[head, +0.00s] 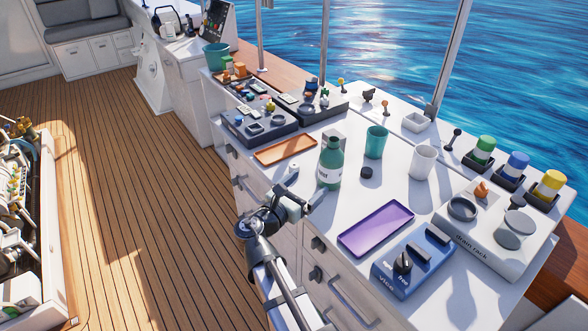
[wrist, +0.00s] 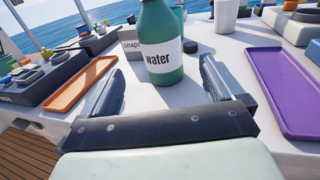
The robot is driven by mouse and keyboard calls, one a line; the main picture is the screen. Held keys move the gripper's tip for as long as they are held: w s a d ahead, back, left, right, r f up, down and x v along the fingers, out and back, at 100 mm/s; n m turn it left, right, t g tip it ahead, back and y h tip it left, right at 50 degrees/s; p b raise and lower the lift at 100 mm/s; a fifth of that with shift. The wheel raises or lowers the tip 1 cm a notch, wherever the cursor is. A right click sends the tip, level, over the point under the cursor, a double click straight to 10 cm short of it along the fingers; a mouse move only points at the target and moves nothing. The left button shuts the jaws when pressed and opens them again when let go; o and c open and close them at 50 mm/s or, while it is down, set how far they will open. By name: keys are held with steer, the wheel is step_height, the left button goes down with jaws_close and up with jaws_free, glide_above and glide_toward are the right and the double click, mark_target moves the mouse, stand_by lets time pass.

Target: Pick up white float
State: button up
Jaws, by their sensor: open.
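I cannot make out a white float for certain. A small white piece with a dark spot (head: 293,168) sits on the white counter, left of the green water bottle, in the head view; it is too small to tell whether it is the float. I cannot pick it out in the wrist view. My gripper (head: 309,196) is over the counter's front edge, just in front of the water bottle (head: 330,165). In the wrist view my gripper (wrist: 162,82) is open, its two fingers apart and nothing held between them. The bottle (wrist: 161,28) stands upright beyond the fingers.
An orange tray (head: 285,150) lies left of the bottle, a purple tray (head: 376,229) right. A teal cup (head: 376,142), a white cup (head: 423,161) and a dark puck (head: 367,172) stand nearby. A blue vice (head: 413,262) and drain rack (head: 490,245) occupy the right.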

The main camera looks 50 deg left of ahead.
steer(key=c, duration=0.4)
steer(key=shift+c, duration=0.2)
step_height(320, 180, up, 15)
steer(key=m+g+h, duration=0.5)
steer(key=m+g, duration=1.2)
steer(key=m, duration=0.2)
glide_above(295, 165)
step_height(295, 165, down, 5)
steer(key=shift+f, duration=7.25)
